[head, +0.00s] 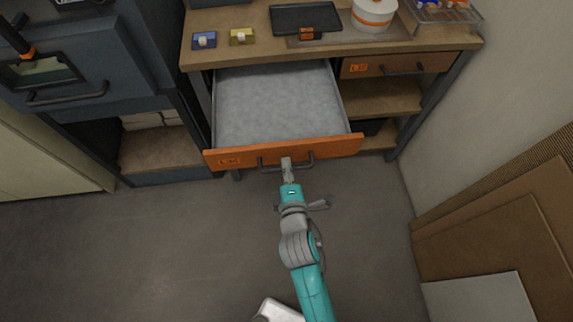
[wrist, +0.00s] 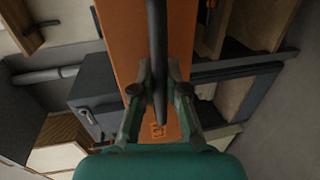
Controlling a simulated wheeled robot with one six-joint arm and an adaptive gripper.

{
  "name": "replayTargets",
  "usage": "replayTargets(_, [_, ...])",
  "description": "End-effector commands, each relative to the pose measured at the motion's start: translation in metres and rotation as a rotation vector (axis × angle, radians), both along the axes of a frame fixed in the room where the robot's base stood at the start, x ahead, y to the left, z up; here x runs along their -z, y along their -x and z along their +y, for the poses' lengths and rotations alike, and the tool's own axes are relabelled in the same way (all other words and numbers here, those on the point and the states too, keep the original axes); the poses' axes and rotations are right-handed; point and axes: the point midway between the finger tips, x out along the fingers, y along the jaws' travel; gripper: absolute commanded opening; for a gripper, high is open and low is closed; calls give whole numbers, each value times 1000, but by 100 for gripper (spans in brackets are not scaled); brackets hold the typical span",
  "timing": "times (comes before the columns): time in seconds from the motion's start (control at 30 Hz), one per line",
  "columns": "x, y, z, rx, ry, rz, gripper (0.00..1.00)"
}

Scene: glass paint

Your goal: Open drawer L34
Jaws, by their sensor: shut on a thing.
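A wide drawer with an orange front (head: 205,157) stands pulled far out from the workbench. Its grey interior (head: 275,105) looks empty. The front carries an orange label at its left end, too small to read; the label also shows in the wrist view (wrist: 158,131). A dark bar handle (head: 303,163) runs across the middle of the front. My gripper (head: 287,165) is shut on this handle. In the wrist view the handle (wrist: 156,40) passes between the two fingers (wrist: 158,95). The orange front (wrist: 125,60) lies behind it.
A closed drawer (head: 430,63) with its own handle and label is at the bench's right, above open shelves (head: 385,97). A dark blue cabinet (head: 130,60) stands left. Brown boards (head: 500,240) lean at the right wall. The floor (head: 150,240) in front is clear.

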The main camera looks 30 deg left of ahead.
Motion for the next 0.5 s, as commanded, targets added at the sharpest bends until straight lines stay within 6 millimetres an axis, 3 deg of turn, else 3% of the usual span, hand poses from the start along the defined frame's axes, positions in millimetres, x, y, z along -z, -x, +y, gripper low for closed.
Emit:
replayTargets(0.03, [1, 0, 0, 0, 2, 2, 0])
replayTargets(0.1, [1, 0, 0, 0, 2, 2, 25])
replayTargets(0.17, [1, 0, 0, 0, 1, 2, 39])
replayTargets(0.5, [0, 1, -1, 0, 1, 1, 39])
